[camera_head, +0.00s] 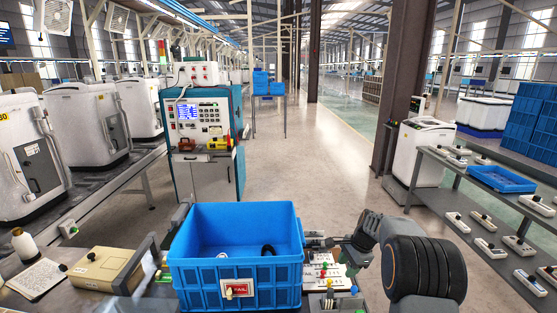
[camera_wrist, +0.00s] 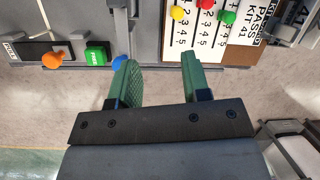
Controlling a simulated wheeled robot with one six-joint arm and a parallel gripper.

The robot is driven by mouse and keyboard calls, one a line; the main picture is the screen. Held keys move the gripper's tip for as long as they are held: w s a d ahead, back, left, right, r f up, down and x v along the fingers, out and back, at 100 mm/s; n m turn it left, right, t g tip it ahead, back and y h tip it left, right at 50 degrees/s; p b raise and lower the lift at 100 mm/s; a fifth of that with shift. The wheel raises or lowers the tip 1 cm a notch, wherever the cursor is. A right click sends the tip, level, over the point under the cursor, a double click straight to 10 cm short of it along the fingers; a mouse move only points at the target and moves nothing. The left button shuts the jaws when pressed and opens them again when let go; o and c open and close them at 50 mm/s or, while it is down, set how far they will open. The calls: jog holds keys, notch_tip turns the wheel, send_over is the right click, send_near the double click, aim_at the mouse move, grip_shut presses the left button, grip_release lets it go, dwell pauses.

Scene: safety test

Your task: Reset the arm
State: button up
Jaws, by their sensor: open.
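My gripper (camera_wrist: 160,70) shows in the wrist view with its two green fingers apart and nothing between them. In the head view my arm comes in from the right, and my gripper (camera_head: 318,241) is just right of the blue crate (camera_head: 200,275), above the bench; the view does not show clearly whether it touches anything. A panel with numbered labels (camera_head: 322,272) and coloured knobs lies under it. In the wrist view the panel (camera_wrist: 235,45) has yellow, red and green knobs, with orange, green and blue ones to the left.
A tan box (camera_head: 100,270) with a dark handle and a paper sheet (camera_head: 36,279) lie left. A teal test cabinet (camera_head: 203,140) stands behind. A shelf rack (camera_head: 470,200) stands right. The floor aisle between is clear.

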jog(key=s+a+r+n+t+h+p, duration=0.1)
jog(key=s+a+r+n, duration=0.1)
jog(key=s+r+n, duration=0.3)
jog(key=s+a+r+n+t+h+p, duration=0.1)
jog(key=s+a+r+n, duration=0.2)
jog(key=s, duration=1)
jog(key=s+a+r+n+t+h+p, duration=0.1)
jog(key=s+a+r+n, duration=0.1)
jog(key=s+r+n, duration=0.5)
jog(key=s, duration=0.2)
jog(key=shift+s+a+r, duration=0.15)
jog(key=shift+s+r, duration=0.1)
jog(key=shift+s, duration=0.1)
